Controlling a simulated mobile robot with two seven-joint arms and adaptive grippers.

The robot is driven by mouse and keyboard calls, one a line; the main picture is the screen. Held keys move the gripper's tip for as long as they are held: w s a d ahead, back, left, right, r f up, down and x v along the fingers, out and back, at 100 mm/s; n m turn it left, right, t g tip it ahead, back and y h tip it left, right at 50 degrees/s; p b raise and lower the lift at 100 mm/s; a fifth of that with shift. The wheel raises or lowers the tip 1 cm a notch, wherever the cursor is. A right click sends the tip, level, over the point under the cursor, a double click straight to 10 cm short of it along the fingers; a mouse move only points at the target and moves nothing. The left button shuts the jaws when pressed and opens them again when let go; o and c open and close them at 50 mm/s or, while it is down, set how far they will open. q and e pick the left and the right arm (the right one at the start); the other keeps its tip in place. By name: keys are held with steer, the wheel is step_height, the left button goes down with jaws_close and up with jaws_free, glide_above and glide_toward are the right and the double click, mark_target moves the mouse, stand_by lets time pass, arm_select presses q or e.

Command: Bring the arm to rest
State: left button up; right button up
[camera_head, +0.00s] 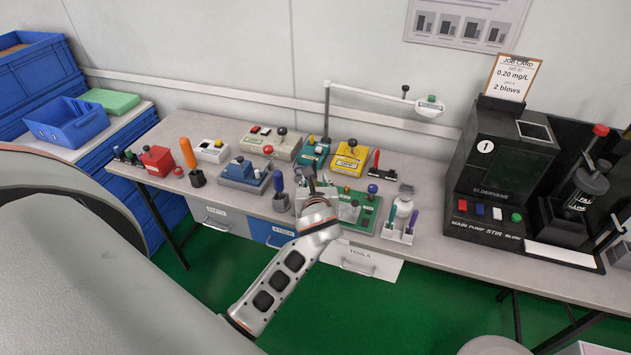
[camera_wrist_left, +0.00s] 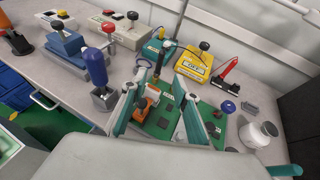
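My left gripper (camera_head: 316,190) reaches over the front part of the bench. It is above a green board (camera_head: 366,212) carrying small parts. In the left wrist view the two fingers of my left gripper (camera_wrist_left: 160,88) stand apart. An orange part (camera_wrist_left: 142,108) on the green board (camera_wrist_left: 160,128) shows between them, below. I see nothing clamped in the fingers. At the right edge of the head view a grey and dark piece, perhaps my right gripper (camera_head: 613,232), is cut off; its fingers cannot be made out.
A white lamp arm (camera_head: 327,110) rises behind. A large black machine (camera_head: 500,165) stands right. Blue crates (camera_head: 70,122) are left.

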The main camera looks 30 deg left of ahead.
arm_select(q)
steer(key=s+f+n+g+h, duration=0.3)
steer(key=s+n+g, duration=0.1)
steer(key=s+n, duration=1.95)
steer(key=s+d+f+n+t+h, duration=0.1)
steer(key=d+f+t+h, duration=0.2)
steer(key=d+f, duration=1.2)
steer(key=h, duration=0.3)
steer(key=shift+s+f+t+h, duration=0.3)
steer(key=shift+s+h, duration=0.1)
arm_select(e)
steer(key=shift+s+d+f, duration=0.2)
steer(key=shift+d+f, duration=0.15)
steer(key=shift+f, duration=0.05)
